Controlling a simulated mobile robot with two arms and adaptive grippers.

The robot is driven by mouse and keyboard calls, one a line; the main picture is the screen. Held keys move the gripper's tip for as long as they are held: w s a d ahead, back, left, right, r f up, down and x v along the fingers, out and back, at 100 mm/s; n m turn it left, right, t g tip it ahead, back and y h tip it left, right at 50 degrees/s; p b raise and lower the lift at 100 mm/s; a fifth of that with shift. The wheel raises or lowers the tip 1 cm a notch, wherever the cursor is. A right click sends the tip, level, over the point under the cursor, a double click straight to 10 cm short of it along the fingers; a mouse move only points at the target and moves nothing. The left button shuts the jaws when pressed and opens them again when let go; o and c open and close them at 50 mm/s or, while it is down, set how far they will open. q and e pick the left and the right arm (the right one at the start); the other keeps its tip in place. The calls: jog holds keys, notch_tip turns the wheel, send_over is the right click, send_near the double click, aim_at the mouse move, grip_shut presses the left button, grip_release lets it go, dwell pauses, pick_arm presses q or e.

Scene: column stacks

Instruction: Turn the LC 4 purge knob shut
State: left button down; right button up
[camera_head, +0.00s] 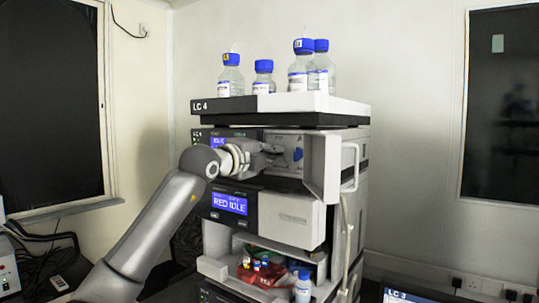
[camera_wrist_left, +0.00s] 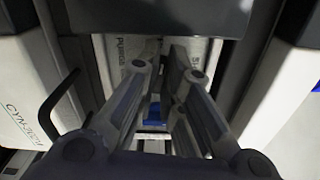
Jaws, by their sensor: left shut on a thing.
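The LC 4 stack (camera_head: 210,105) stands in the middle of the head view, with an open bay in its upper module. My left gripper (camera_head: 277,152) reaches into this bay from the left, in front of a light panel (camera_head: 298,148) with a blue mark. In the left wrist view my left gripper (camera_wrist_left: 168,70) is shut on the purge knob, beside lettering that reads PURGE (camera_wrist_left: 121,55). The knob is mostly hidden between the fingers, so its angle cannot be told. My right gripper is in neither view.
An open white door (camera_head: 322,168) stands right of the bay. Blue-capped bottles (camera_head: 300,72) stand on the stack's top tray. Below are a module with a lit display (camera_head: 229,204) and an open compartment with small bottles (camera_head: 302,287).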

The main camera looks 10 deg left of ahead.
pick_arm(q)
jog(key=shift+d+r+m+b, duration=0.1)
jog(key=shift+m+b, duration=1.45)
jog(key=shift+m, duration=2.45)
jog(key=shift+d+r+m+b, duration=0.1)
jog(key=shift+m+b, duration=1.4)
jog(key=shift+m, duration=2.5)
jog(key=c, duration=1.6)
grip_release()
jog(key=shift+f, duration=0.1)
jog(key=shift+d, duration=0.1)
jog(key=shift+w, duration=0.1)
